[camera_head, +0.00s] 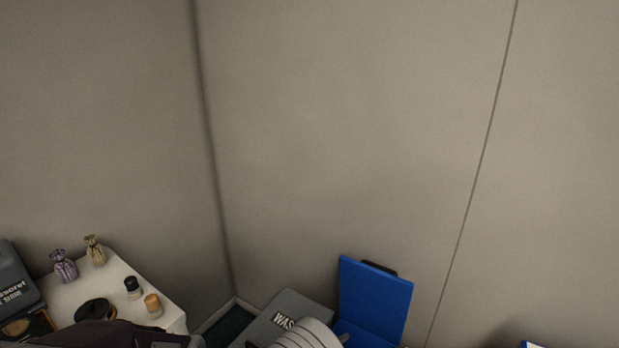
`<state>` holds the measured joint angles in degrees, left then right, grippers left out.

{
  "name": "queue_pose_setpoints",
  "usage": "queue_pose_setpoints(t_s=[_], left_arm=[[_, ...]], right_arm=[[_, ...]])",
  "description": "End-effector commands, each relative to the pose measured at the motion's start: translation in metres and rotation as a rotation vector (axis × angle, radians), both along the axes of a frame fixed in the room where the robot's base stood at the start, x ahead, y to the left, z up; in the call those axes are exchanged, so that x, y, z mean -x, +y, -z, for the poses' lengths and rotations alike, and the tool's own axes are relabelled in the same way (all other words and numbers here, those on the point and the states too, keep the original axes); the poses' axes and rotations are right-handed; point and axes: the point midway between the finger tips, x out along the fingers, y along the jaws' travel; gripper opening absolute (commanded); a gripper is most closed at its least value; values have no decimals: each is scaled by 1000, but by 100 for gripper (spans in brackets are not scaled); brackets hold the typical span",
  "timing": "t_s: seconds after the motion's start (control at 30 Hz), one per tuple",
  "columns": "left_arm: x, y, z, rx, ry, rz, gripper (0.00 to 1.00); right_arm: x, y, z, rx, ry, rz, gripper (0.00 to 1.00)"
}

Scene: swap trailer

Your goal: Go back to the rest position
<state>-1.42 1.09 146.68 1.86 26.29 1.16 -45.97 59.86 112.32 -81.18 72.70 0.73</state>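Neither of my grippers shows clearly in the head view. A dark rounded shape at the bottom left edge and a pale ribbed shape at the bottom middle are cut off by the frame; I cannot tell whether they are parts of my arms. No held object is visible.
A white table (134,272) at lower left bears a purple pouch (64,266), a beige pouch (95,251), small bottles (153,305) and a dark round item (95,311). A grey bin (290,309) and an open blue box (375,301) stand by the wall.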

Motion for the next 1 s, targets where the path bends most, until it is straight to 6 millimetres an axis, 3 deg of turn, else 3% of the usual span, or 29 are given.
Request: queue_pose_setpoints(t_s=[0.03,0.07,0.1,0.2,0.3,0.4,0.5,0.67,0.73,0.8,1.0], left_arm=[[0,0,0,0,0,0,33],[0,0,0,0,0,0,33],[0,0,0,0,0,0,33],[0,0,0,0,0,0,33],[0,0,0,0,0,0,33],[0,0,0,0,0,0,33],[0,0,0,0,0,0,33],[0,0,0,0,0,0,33],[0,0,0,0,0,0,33],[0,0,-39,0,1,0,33],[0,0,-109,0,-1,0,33]], right_arm=[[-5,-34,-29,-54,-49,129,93],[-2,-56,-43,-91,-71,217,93],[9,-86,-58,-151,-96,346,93],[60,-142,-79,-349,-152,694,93],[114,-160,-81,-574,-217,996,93],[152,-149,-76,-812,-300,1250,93],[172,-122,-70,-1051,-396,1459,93],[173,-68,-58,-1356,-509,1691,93],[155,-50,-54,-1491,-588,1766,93],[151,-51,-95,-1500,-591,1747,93],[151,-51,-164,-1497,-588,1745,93]])
